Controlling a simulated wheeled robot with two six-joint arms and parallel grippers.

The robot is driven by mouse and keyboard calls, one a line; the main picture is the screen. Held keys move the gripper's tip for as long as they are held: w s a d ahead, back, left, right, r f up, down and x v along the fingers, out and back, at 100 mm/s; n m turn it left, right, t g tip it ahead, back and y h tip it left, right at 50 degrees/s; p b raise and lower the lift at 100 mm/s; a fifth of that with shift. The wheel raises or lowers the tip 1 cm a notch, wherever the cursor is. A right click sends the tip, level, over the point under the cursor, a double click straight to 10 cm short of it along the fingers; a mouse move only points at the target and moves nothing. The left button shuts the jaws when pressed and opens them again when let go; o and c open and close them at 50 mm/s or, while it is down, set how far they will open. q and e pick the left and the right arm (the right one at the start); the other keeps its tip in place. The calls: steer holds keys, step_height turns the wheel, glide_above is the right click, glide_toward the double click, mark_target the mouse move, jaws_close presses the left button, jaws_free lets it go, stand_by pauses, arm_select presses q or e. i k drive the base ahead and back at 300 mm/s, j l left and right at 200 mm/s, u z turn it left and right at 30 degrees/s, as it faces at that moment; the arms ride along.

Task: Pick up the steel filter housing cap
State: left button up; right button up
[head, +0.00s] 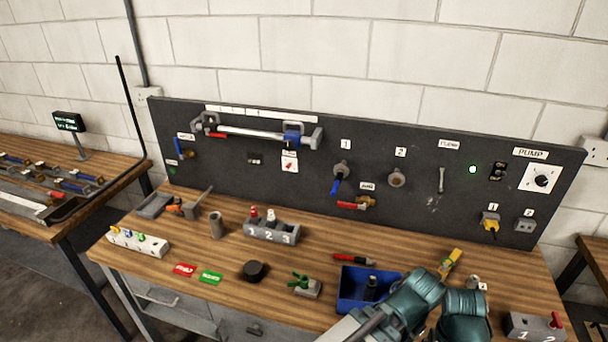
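I cannot tell for sure which part is the steel filter housing cap. A dark round puck (253,271) lies on the front middle of the bench, and a grey upright cylinder (217,225) stands further back to its left. Another dark cylindrical part (370,288) stands in the blue tray (352,278). My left gripper (438,275) is at the right of the blue tray, and my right gripper (473,284) is close beside it. The teal wrists cover most of both, so their fingers cannot be made out. Both are well right of the puck and the grey cylinder.
A numbered grey block (272,231), a white block (138,242), red and green tags (210,278) and a green-handled part (305,285) share the wooden bench. A yellow tool (450,262) lies by my grippers. A dark panel (420,220) rises behind.

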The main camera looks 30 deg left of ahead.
mark_target(253, 270)
steer(key=u, duration=1.8)
steer(key=i+j+z, duration=0.1)
steer(key=i+z, duration=0.15)
